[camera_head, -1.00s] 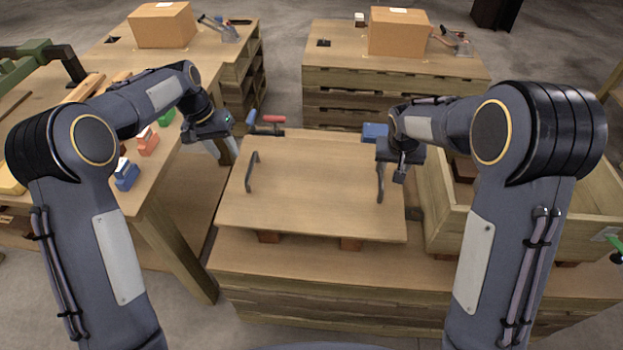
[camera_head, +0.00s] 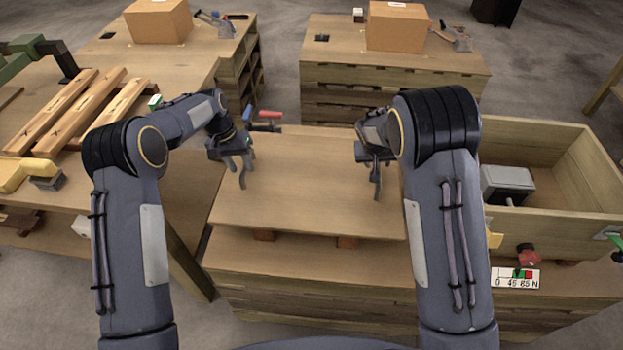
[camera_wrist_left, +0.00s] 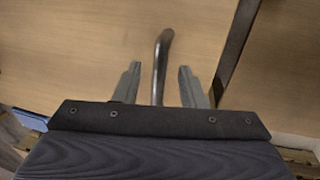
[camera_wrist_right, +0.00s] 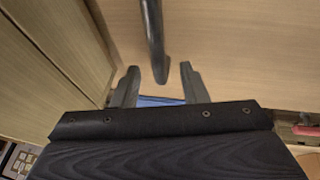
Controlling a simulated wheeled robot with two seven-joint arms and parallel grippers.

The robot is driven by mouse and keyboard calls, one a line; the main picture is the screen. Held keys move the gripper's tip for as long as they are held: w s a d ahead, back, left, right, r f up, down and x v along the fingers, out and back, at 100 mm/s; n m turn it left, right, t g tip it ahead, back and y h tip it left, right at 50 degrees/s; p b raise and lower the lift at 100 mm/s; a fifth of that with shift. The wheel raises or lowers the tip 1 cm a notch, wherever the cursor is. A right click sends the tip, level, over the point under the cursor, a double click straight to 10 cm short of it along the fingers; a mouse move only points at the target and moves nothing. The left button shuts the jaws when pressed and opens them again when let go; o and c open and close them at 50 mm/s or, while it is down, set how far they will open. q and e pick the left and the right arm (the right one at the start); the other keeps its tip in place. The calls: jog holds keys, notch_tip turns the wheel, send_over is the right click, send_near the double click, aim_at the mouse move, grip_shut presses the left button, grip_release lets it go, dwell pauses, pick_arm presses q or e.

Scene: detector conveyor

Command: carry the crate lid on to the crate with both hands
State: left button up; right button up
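The crate lid (camera_head: 305,195) is a flat wooden panel resting on small blocks on the pallet-like bench. Its left handle (camera_wrist_left: 161,65) stands between the parted fingers of my left gripper (camera_wrist_left: 157,85), with gaps on both sides. Its right handle (camera_wrist_right: 153,40) reaches down between the parted fingers of my right gripper (camera_wrist_right: 158,85), also with gaps. In the head view my left gripper (camera_head: 237,168) is over the lid's left part and my right gripper (camera_head: 378,172) over its right part. The open wooden crate (camera_head: 585,165) stands right of the lid, partly hidden by my right arm.
A grey box-shaped device (camera_head: 508,182) sits in the crate. A red knob (camera_head: 527,254) and a scale label (camera_head: 517,279) are at the crate's front. Red and blue handled tools (camera_head: 265,114) lie behind the lid. A side table with wooden slats (camera_head: 85,105) stands left.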

aim_at(243, 170)
pick_arm(q)
jog(key=shift+d+f, duration=0.15)
jog(key=shift+f, duration=0.65)
jog(key=shift+d+f, duration=0.15)
jog(key=shift+f, duration=0.65)
pick_arm(e)
jog(key=shift+x, duration=1.6)
pick_arm(q)
jog(key=shift+s, duration=0.1)
grip_shut()
pick_arm(e)
grip_shut()
